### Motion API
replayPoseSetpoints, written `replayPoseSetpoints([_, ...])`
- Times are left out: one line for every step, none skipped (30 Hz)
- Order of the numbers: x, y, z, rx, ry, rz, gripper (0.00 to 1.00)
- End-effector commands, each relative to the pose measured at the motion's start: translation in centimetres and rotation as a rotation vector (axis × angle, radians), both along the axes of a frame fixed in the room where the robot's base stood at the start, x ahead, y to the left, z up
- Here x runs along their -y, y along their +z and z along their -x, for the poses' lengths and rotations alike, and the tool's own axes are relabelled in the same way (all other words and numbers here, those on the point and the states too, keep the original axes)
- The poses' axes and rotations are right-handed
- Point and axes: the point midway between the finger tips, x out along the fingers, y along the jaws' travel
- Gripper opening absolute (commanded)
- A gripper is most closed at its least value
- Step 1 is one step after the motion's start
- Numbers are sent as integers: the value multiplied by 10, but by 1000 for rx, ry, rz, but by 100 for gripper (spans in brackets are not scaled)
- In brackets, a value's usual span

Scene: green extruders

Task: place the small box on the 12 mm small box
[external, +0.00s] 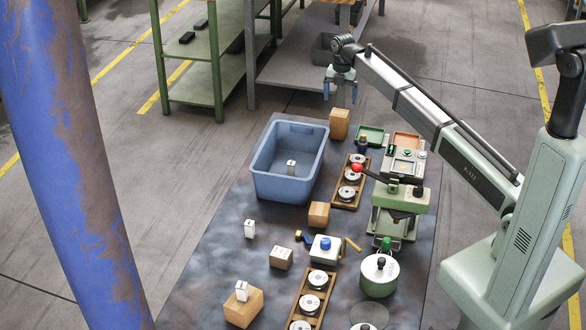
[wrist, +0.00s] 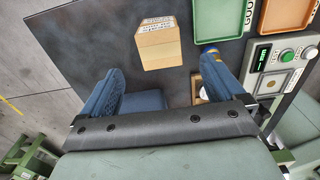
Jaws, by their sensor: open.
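My gripper (external: 340,90) is open and empty, raised near the far end of the dark mat. In the wrist view its blue fingers (wrist: 162,63) are spread wide, with a tan box (wrist: 160,47) seen beyond and between them. Small white boxes stand in the blue bin (external: 291,168), on the mat (external: 249,229) and on top of a tan box (external: 242,290). I cannot tell which is the 12 mm one.
The blue bin (external: 262,184) has high walls. Wooden racks with spools (external: 334,203), green and orange trays (external: 370,135), a control panel (external: 405,163) and a green press (external: 400,200) crowd the right.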

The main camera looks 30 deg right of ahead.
Motion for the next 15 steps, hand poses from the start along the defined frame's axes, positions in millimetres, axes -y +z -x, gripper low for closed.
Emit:
replayPoseSetpoints([0, 9, -1, 1, 0, 0, 96])
replayPoseSetpoints([0, 14, -1, 1, 0, 0, 96])
replayPoseSetpoints([0, 19, -1, 1, 0, 0, 96])
replayPoseSetpoints([0, 23, -1, 1, 0, 0, 96])
replayPoseSetpoints([0, 26, -1, 1, 0, 0, 96])
replayPoseSetpoints([0, 30, 0, 0, 0, 0, 96])
replayPoseSetpoints([0, 32, 0, 0, 0, 0, 96])
replayPoseSetpoints([0, 34, 0, 0, 0, 0, 96])
replayPoseSetpoints([0, 36, 0, 0, 0, 0, 96])
replayPoseSetpoints([0, 38, 0, 0, 0, 0, 96])
replayPoseSetpoints([0, 39, 0, 0, 0, 0, 96])
replayPoseSetpoints([0, 40, 0, 0, 0, 0, 96])
replayPoseSetpoints([0, 40, 0, 0, 0, 0, 96])
replayPoseSetpoints([0, 41, 0, 0, 0, 0, 96])
replayPoseSetpoints([0, 41, 0, 0, 0, 0, 96])
